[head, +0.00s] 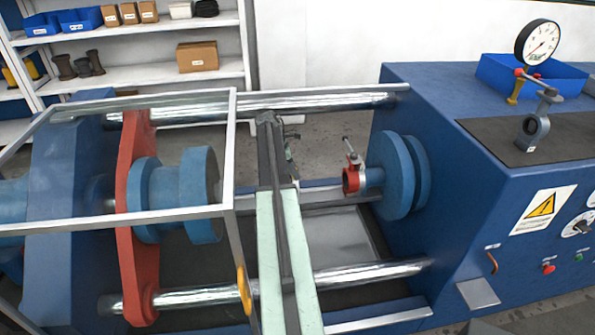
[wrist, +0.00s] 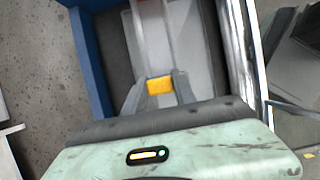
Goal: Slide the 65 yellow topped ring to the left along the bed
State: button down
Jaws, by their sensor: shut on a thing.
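In the wrist view, my gripper (wrist: 160,92) has its two grey fingers on either side of a small yellow block-like top (wrist: 159,85), shut on it. I take this to be the yellow top of the ring; no number is readable and the ring's body below is hidden. In the head view, my arm reaches over the bed (head: 335,240) between the red plate and the right-hand blue flange. The fingers and the yellow top cannot be made out there.
A clear-framed guard (head: 130,218) stands at left, over the red plate (head: 137,215) and blue flanges (head: 203,190). A valve with a red ring (head: 352,180) sits at the right flange (head: 390,175). Steel bars (head: 350,275) run along the bed. A gauge (head: 537,42) stands at right.

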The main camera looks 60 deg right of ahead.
jog(key=shift+w+a, duration=0.15)
jog(key=w+a, duration=0.3)
jog(key=shift+w, duration=0.3)
dwell(1.0)
jog(key=c, duration=0.9)
grip_release()
jog(key=shift+r, duration=0.1)
